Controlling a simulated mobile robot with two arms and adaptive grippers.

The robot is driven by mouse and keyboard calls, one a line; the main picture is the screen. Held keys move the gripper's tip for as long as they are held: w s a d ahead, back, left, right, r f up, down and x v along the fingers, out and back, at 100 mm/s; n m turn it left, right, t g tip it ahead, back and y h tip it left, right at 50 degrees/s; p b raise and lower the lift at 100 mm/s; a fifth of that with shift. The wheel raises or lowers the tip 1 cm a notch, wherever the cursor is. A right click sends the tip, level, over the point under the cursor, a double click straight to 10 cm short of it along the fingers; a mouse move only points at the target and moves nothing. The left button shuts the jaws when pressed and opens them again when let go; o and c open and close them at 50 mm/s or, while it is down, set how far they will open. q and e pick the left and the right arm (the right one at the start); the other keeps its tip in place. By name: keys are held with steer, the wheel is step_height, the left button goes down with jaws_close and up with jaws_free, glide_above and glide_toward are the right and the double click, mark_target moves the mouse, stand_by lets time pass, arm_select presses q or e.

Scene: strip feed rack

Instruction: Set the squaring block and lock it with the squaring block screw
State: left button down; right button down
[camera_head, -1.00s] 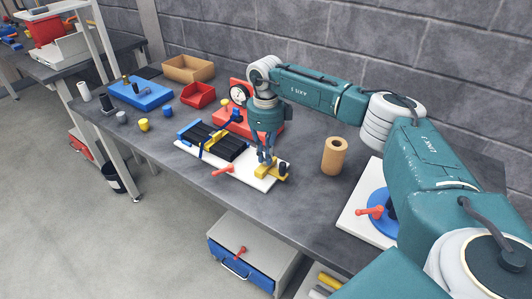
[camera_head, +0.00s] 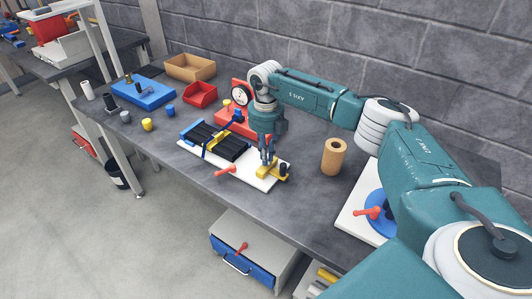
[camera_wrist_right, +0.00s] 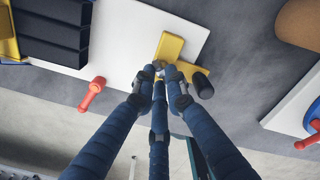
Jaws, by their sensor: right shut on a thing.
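The yellow squaring block (camera_head: 265,172) sits at the right end of a white base plate (camera_head: 245,175). In the right wrist view the block (camera_wrist_right: 170,46) looks L-shaped and lies near the plate's edge. A black knob (camera_head: 283,169), likely the squaring block screw, stands at the block's right side; it also shows in the right wrist view (camera_wrist_right: 203,86). My right gripper (camera_head: 267,161) points down and is shut on the block, its fingertips meeting at the block's corner (camera_wrist_right: 163,72). The fingers hide part of the block. My left gripper is out of view.
Black strips (camera_head: 216,140) lie left on the plate, with a red lever (camera_head: 226,170) at its front edge. A red dial gauge stand (camera_head: 228,118) is behind. A tan roll (camera_head: 334,157) and a blue disc with a red handle (camera_head: 374,212) are to the right.

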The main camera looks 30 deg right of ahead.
steer(key=m, duration=0.2)
steer(key=m+p, duration=0.1)
steer(key=m, duration=0.1)
steer(key=shift+w+d+r+m, duration=0.1)
steer(key=shift+r+m, duration=0.05)
steer(key=shift+m, duration=0.15)
steer(key=shift+m+p, duration=0.9)
steer(key=shift+m, duration=0.9)
steer(key=shift+d, duration=0.1)
steer(key=c, duration=1.8)
jaws_free()
steer(key=shift+o, duration=0.2)
step_height(320, 180, up, 12)
